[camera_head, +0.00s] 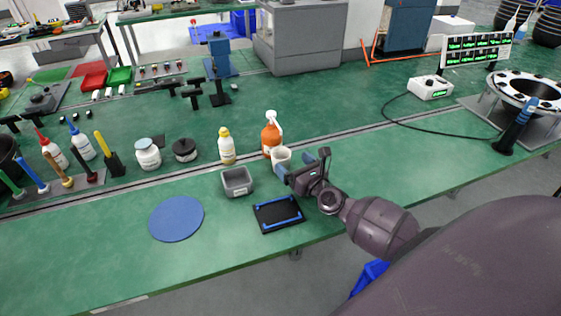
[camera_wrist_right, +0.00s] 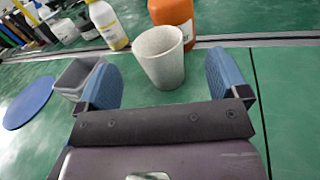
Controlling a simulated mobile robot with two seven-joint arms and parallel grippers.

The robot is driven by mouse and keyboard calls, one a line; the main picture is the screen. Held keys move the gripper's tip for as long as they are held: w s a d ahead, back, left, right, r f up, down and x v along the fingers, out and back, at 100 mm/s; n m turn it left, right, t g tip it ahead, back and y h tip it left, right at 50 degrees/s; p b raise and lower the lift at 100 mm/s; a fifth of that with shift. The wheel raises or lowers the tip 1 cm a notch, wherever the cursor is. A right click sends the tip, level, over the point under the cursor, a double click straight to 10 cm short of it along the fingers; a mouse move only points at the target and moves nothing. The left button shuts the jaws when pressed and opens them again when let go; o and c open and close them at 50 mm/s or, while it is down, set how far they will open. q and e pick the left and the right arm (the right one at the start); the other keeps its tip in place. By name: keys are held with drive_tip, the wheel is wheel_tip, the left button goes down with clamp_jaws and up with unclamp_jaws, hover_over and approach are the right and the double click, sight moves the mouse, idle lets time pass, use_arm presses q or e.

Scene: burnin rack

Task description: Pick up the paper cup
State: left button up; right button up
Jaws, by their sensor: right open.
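The paper cup (camera_head: 281,157) is whitish and stands upright on the green table, just in front of the orange spray bottle. In the right wrist view the cup (camera_wrist_right: 160,56) stands beyond my fingertips, roughly between the lines of the two fingers. My right gripper (camera_head: 301,167) is at the cup's near right side with its jaws apart and nothing between them. Its two blue finger pads (camera_wrist_right: 162,82) show wide apart in the wrist view. From the head view, the gripper hides a little of the cup's lower right. My left gripper is in neither view.
The orange spray bottle (camera_head: 271,138) stands close behind the cup, and a yellow-capped bottle (camera_head: 226,148) is to its left. A grey square bin (camera_head: 237,182) and a black tray with blue edges (camera_head: 278,213) are nearby. A blue round mat (camera_head: 176,218) lies left.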

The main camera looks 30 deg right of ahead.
sight(287, 159)
drive_tip(key=shift+w, duration=0.75)
drive_tip(key=w, duration=0.3)
drive_tip(key=shift+w+a+f, duration=0.1)
drive_tip(key=shift+a, duration=0.15)
drive_tip(key=shift+w, duration=0.8)
drive_tip(key=c, duration=1)
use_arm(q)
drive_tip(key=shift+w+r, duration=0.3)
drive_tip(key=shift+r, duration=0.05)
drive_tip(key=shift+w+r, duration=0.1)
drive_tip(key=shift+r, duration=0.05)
